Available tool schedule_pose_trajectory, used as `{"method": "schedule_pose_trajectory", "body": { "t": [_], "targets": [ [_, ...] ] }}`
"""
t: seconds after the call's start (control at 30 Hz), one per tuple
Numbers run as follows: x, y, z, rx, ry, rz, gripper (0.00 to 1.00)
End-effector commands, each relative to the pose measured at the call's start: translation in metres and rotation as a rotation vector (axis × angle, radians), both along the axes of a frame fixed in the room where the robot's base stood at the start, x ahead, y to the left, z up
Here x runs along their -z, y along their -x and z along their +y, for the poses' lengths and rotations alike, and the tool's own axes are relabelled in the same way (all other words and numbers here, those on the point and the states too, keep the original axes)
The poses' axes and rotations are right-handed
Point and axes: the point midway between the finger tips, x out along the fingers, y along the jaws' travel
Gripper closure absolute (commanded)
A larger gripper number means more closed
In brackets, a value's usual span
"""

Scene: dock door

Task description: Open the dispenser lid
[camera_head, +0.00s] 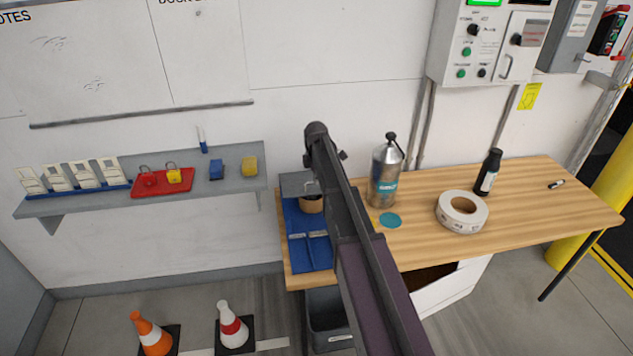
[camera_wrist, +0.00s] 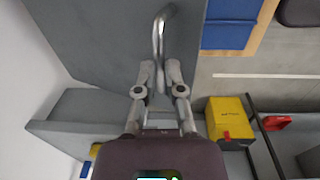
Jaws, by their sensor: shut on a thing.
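The dispenser's grey lid (camera_wrist: 90,45) fills the upper left of the wrist view as a flat panel. A bent metal handle (camera_wrist: 160,32) stands out from it. My gripper (camera_wrist: 160,72) is shut on the handle's near end, one finger on each side. In the head view a grey panel (camera_head: 295,184), which looks like the lid, shows at the table's left end with the light handle (camera_head: 311,187) near its edge. My arm hides part of it there, and my fingers cannot be made out. I cannot tell how far the lid is open.
A blue tray (camera_head: 300,222) lies in front, with a tan round thing (camera_head: 311,205). On the wooden table (camera_head: 540,205) stand a metal bottle (camera_head: 384,178), a tape roll (camera_head: 462,210) and a dark bottle (camera_head: 488,173). A wall shelf (camera_head: 90,199) holds padlocks and boxes. Cones stand below.

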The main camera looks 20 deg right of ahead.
Motion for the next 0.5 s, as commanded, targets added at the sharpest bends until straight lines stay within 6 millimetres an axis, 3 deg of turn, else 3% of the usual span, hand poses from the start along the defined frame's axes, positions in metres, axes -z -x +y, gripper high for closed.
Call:
{"method": "schedule_pose_trajectory", "body": {
  "t": [0.03, 0.5],
  "targets": [
    [-0.012, -0.010, 0.001, 0.000, -0.005, -0.008, 1.00],
    [-0.066, -0.062, -0.008, 0.006, -0.008, -0.011, 1.00]
  ]
}}
